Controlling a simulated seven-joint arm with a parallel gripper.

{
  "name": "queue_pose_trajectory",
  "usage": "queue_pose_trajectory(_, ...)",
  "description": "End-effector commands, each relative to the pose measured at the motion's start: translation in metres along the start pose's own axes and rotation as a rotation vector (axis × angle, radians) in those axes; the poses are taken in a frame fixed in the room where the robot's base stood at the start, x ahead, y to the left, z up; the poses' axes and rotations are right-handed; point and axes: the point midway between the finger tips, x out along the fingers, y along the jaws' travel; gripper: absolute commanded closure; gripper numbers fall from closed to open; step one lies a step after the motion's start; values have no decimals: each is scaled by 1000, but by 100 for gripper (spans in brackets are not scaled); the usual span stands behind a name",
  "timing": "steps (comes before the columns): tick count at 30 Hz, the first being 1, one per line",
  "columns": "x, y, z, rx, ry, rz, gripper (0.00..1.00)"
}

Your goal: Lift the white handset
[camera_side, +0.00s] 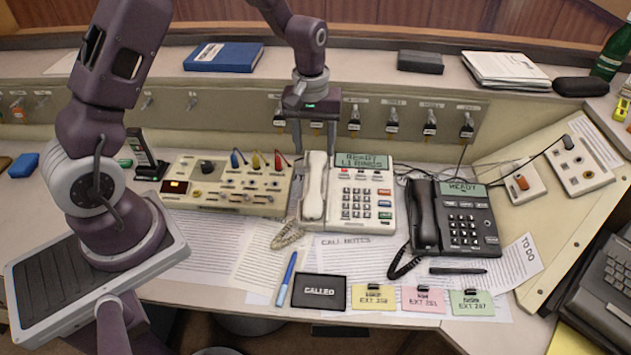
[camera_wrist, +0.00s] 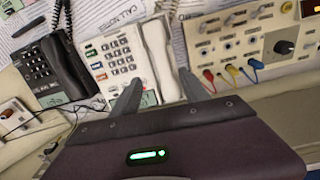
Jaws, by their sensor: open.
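The white handset (camera_side: 314,187) rests on the left side of the white desk phone (camera_side: 363,222), which has a display, a keypad and a coiled cord. In the wrist view the handset (camera_wrist: 160,55) lies beside the keypad of the white phone (camera_wrist: 110,60). My gripper (camera_side: 317,140) is open and empty, pointing down at the far end of the handset. In the wrist view its two fingers (camera_wrist: 160,92) stand apart, with the handset's near end between them in the picture. The side view does not clearly show how high the fingertips are above the handset.
A black phone (camera_side: 456,220) stands right of the white phone. A beige switch panel (camera_side: 228,186) with coloured plugs stands close on the left. A jack panel (camera_side: 400,118) rises behind. Papers, a pen (camera_side: 287,279) and a black card (camera_side: 318,291) lie in front.

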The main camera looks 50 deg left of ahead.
Motion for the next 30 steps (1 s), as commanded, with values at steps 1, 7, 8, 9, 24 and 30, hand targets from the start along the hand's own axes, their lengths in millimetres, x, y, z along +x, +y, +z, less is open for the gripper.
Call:
queue_pose_trajectory(1, 21, -2, -4, -27, -17, -17, 47)
queue_pose_trajectory(7, 55, -5, -8, -67, -33, -34, 47)
queue_pose_trajectory(8, 59, -5, -8, -66, -33, -34, 47)
queue_pose_trajectory(9, 65, -5, -8, -66, -34, -35, 47)
queue_pose_trajectory(24, 115, -3, -9, -62, -31, -32, 47)
queue_pose_trajectory(30, 115, -4, -8, -62, -32, -33, 47)
